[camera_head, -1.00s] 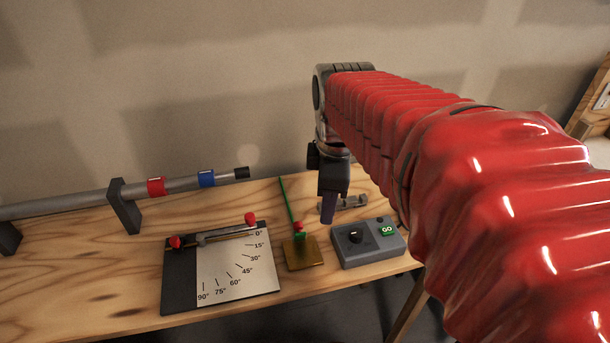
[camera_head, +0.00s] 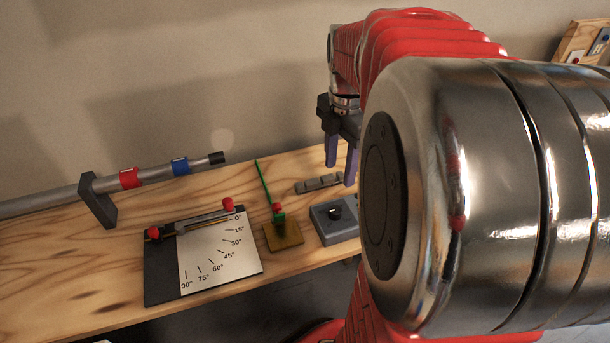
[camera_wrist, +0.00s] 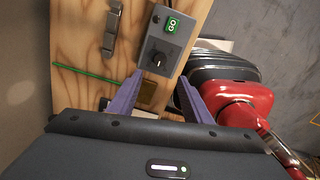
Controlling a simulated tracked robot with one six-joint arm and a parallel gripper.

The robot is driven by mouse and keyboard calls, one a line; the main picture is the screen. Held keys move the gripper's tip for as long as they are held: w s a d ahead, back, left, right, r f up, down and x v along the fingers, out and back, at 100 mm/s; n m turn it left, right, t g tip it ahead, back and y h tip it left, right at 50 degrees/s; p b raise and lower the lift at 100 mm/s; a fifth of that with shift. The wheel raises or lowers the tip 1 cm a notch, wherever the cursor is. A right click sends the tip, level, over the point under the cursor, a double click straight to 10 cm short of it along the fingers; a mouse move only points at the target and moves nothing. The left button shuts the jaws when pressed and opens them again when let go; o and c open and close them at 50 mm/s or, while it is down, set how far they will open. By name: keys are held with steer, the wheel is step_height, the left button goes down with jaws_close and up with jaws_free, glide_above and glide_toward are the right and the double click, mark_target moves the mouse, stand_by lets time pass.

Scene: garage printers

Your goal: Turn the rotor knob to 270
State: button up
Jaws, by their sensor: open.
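The rotor knob (camera_head: 335,213) is a black dial with a light pointer mark on a grey control box (camera_head: 322,226) near the bench's front edge. In the wrist view the knob (camera_wrist: 158,60) sits ahead of my gripper, with the green GO button (camera_wrist: 171,26) beyond it on the same box. My gripper (camera_head: 341,172) hangs behind and above the box in the head view. Its two purple fingers (camera_wrist: 157,92) are apart with nothing between them, clear of the knob. My arm hides the box's right part and the GO button in the head view. The knob's exact angle is too small to read.
An angle board (camera_head: 225,262) marked 0° to 90° lies left of a brass base (camera_head: 286,236) with a green rod (camera_head: 263,182). A grey metal piece (camera_head: 318,184) lies behind the box. A pipe (camera_head: 60,200) with red and blue bands runs along the left.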

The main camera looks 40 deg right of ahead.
mark_target(335, 209)
step_height(335, 209, down, 14)
steer(key=shift+r, duration=0.1)
stand_by(0.6)
steer(key=shift+c, duration=0.6)
steer(key=c, duration=0.9)
